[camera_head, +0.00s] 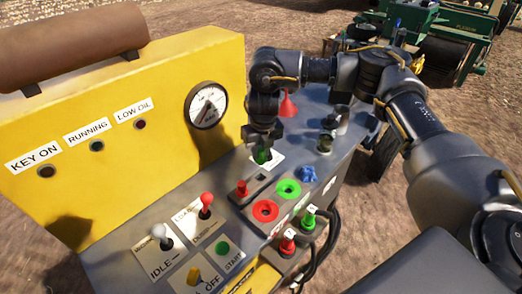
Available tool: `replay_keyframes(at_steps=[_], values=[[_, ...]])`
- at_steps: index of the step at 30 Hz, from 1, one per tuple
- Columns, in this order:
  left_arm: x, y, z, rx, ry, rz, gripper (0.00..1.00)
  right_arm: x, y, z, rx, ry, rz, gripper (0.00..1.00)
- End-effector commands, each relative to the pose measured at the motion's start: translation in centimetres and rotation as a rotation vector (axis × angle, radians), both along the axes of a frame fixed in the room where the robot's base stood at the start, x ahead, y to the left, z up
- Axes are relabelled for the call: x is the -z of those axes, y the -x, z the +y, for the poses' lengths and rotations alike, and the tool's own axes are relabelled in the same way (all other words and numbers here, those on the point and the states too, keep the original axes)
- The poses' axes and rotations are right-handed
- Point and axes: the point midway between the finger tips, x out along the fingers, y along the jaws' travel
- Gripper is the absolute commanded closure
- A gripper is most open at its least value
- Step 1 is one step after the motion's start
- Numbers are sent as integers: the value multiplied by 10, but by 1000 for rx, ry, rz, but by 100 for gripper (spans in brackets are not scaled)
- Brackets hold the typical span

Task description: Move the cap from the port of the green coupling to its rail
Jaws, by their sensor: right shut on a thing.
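The green coupling's port (288,189) is a green ring with an open, uncovered centre on the grey panel top. My right gripper (262,147) points down and is shut on the green cap (262,157), which shows just below the fingers. The cap is beyond and left of the port, apart from it, close to the far end of the dark rail (263,178). I cannot tell whether the cap touches the panel or rail. A red cap (242,189) stands upright at the rail's near end. My left gripper is not in view.
A red ring port (265,210) and a blue knob (309,173) flank the green port. Red and green hose plugs (308,219) hang at the panel's side. A red-tipped lever (206,200) stands nearer. The yellow gauge wall (150,110) rises at left.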

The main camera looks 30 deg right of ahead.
Motion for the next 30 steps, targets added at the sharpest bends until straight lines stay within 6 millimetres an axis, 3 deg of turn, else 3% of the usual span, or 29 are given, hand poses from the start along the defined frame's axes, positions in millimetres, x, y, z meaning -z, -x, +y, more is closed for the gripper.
replay_keyframes(at_steps=[16, 22, 30], values=[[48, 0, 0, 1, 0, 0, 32, 45, 0, 0, 1, 0, 1, 97], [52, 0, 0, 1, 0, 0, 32, 58, 0, 0, 0, 0, 1, 97], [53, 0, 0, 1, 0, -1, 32, 60, 0, 1, 0, 0, 0, 97]])
